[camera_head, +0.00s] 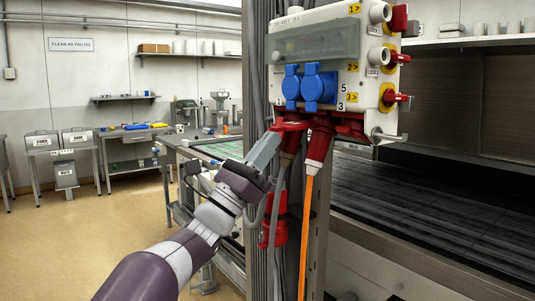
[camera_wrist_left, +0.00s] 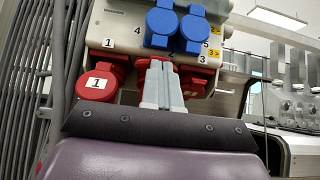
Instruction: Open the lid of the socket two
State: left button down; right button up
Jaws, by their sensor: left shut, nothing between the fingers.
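A white socket box (camera_head: 330,60) is fixed to a grey post, with two blue lidded sockets on its front and red sockets along its lower edge. My left gripper (camera_head: 274,139) comes up from below left, its fingers shut and empty, close to the red sockets. In the left wrist view the shut fingertips (camera_wrist_left: 161,64) stand in front of the middle red socket (camera_wrist_left: 142,64), largely hiding it and its label, which seems to be 2. I cannot tell whether they touch it. A red lid marked 1 (camera_wrist_left: 98,84) is at their left. My right gripper is not in view.
A red plug with an orange cable (camera_head: 306,230) hangs from the box, close right of my left gripper. Another red connector (camera_head: 275,219) and grey cables hang along the post. Red-handled switches (camera_head: 394,97) jut from the box's right side.

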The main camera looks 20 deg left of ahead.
pick_arm(q)
notch_tip(320, 180, up, 5)
jog(key=g+y, duration=0.1)
jog(key=g+y+p, duration=0.1)
jog(key=g, duration=0.1)
jog(key=shift+s+a+r+y, duration=0.1)
jog(key=shift+s+y, duration=0.05)
jog(key=shift+y, duration=0.25)
jog(key=shift+s+a+r, duration=0.1)
jog(key=shift+r, duration=0.25)
